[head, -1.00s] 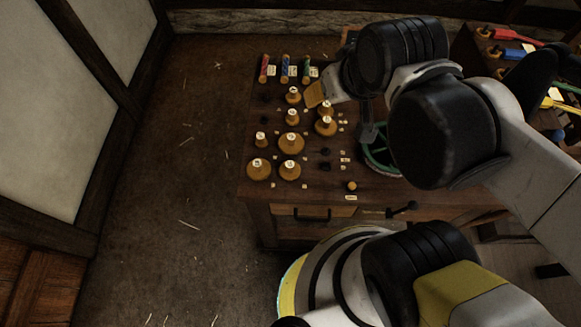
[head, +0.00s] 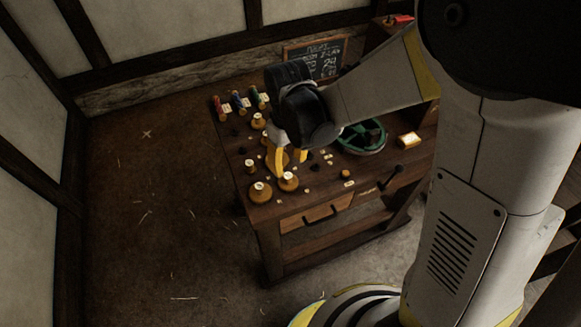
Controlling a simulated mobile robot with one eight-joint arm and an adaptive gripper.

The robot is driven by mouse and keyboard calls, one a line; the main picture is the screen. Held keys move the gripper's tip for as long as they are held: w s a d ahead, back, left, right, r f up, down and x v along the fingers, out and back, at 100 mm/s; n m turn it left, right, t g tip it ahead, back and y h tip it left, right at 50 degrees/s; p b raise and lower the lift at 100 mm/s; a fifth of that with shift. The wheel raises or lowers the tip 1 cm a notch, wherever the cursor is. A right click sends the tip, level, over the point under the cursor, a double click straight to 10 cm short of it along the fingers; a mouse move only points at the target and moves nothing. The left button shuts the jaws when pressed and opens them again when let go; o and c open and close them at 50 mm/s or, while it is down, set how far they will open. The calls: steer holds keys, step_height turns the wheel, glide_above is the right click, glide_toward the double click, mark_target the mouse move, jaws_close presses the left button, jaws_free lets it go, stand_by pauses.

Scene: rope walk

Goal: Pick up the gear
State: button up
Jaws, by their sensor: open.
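My gripper (head: 291,164) points down over the left half of the wooden workbench (head: 318,183). Its yellow fingers are apart, over and among several round wooden pieces with pale tops. One wooden piece (head: 275,162) shows partly behind the fingers; I cannot tell whether they touch it. Two more pieces stand at the front, one left (head: 260,192) and one right (head: 288,182), and another (head: 258,121) is farther back. I cannot tell which piece is the gear, as teeth are too small to make out.
Red, blue and green spools (head: 239,103) stand at the back left. A chalkboard (head: 318,60) stands behind. The floor left of the bench (head: 150,200) is open.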

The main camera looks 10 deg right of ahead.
mark_target(288, 175)
steer(key=f+b, duration=0.1)
steer(key=f, duration=0.2)
steer(key=f+b, duration=0.1)
steer(key=f, duration=0.2)
steer(key=w+f+b, duration=0.1)
steer(key=f+b, duration=0.1)
steer(key=f, duration=0.1)
steer(key=shift+a, duration=0.1)
steer(key=shift+s, duration=0.1)
jaws_close()
